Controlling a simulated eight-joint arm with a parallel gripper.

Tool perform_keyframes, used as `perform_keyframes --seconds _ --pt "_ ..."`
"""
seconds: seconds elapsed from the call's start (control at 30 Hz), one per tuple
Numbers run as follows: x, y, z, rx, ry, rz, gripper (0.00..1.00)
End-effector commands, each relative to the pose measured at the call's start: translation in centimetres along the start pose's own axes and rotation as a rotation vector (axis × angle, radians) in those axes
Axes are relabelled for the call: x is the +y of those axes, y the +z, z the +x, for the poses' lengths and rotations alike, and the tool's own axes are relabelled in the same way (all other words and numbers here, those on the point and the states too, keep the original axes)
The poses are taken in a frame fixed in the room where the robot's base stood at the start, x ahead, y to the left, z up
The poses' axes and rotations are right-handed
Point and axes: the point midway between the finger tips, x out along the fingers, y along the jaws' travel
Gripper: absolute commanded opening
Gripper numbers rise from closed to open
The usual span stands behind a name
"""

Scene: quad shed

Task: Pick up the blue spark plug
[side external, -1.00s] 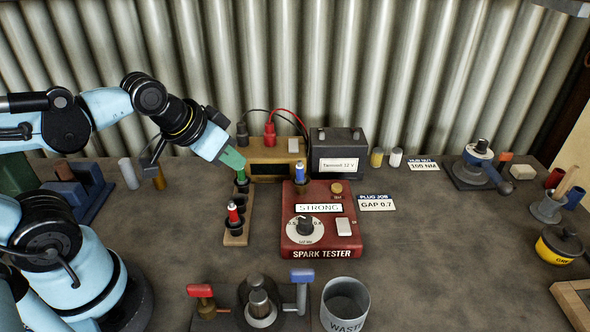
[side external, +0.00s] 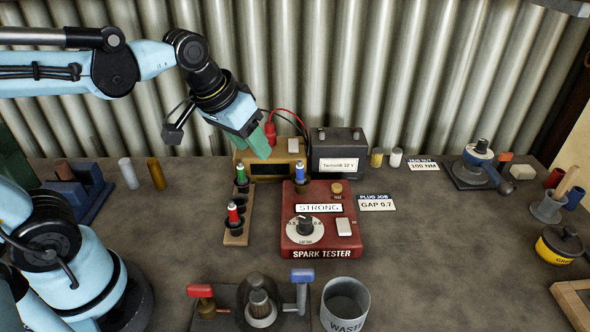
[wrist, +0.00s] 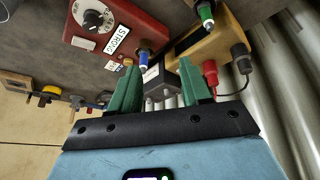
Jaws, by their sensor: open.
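The blue spark plug (side external: 299,173) stands upright in the socket at the top left of the red spark tester (side external: 328,246). The tester's display reads STRONG. In the wrist view the blue plug (wrist: 143,58) shows just beyond the fingers, clear of them. My gripper (side external: 265,143) is open and empty, above and to the left of the blue plug, in front of the tan box. Its green fingers stand apart in the wrist view (wrist: 160,88). A green plug (side external: 241,176) and a red plug (side external: 233,214) stand in the wooden rack (side external: 237,237) left of the tester.
The tan box (side external: 268,166) with red and black leads and a dark battery (side external: 337,152) stand behind the tester. A waste can (side external: 345,305) and a blue-and-red-handled fixture (side external: 262,300) are in front.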

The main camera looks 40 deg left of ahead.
Motion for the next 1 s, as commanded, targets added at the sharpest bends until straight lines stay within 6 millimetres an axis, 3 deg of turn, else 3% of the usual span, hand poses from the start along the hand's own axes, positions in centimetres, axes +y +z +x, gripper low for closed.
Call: perform_keyframes --seconds 0.2,0.5,0.73,1.0 --pt "1.7 -3.5 0.8 -0.162 -0.015 -0.085 0.47" --pt "3.8 -6.8 3.2 -0.359 -0.066 -0.186 0.47" --pt "4.4 -7.4 4.3 -0.420 -0.090 -0.219 0.47" --pt "4.3 -6.6 6.2 -0.423 -0.091 -0.221 0.47"
